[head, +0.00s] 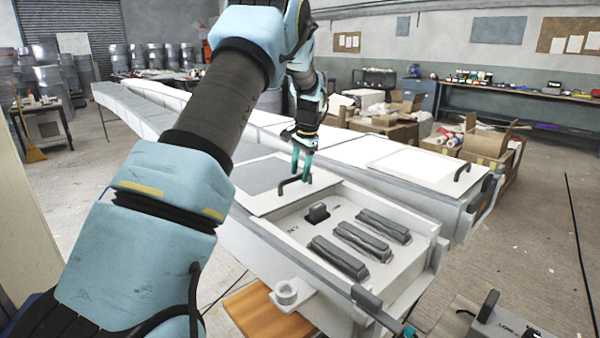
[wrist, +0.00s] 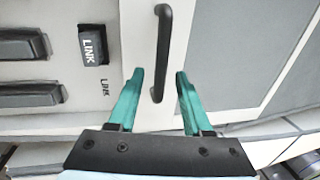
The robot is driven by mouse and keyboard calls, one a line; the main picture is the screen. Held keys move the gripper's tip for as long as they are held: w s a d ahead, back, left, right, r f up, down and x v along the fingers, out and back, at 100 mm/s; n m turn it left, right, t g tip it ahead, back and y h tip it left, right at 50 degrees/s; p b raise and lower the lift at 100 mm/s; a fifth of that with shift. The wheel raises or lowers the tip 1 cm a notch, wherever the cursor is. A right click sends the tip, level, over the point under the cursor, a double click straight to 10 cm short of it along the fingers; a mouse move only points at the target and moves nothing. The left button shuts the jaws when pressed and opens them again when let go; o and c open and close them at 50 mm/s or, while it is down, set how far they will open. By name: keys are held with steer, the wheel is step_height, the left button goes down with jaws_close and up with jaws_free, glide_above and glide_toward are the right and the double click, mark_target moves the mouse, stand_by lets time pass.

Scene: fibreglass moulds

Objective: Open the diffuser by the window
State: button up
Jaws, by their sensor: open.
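No window shows, and I cannot tell for certain which part is the diffuser. A flat grey cover panel (head: 262,187) lies on the near mould, with a black bar handle (head: 294,181) at its right edge. The handle also shows upright in the wrist view (wrist: 163,45). My gripper (head: 302,163) is open at the handle in the head view. In the wrist view my gripper (wrist: 160,82) has its two teal fingers on either side of the handle's lower end, with gaps on both sides. I see no clear contact.
Beside the panel is a pale recess with dark ribbed blocks (head: 362,240) and a black LINK switch (head: 318,213). A second mould behind has a white panel (head: 415,165) with its own handle (head: 462,171). Cardboard boxes (head: 490,145) stand at right; the floor there is mostly clear.

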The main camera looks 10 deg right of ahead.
step_height(320, 180, up, 10)
steer(key=s+d+b, duration=0.1)
steer(key=b, duration=0.1)
steer(key=shift+s+b, duration=0.35)
steer(key=shift+s, duration=0.05)
steer(key=shift+r, duration=0.1)
steer(key=s+a+f+n, duration=0.3)
steer(key=s+a+f, duration=0.1)
steer(key=s+a, duration=0.4)
steer(key=s+a+f+n, duration=0.4)
steer(key=s+a, duration=0.5)
steer(key=s, duration=0.1)
steer(key=s+a+f+n+h, duration=0.1)
steer(key=s+a+f+n, duration=0.2)
steer(key=s+a, duration=0.5)
steer(key=shift+s+a+f+n, duration=0.4)
steer(key=shift+s+n, duration=0.1)
steer(key=shift+s, duration=0.45)
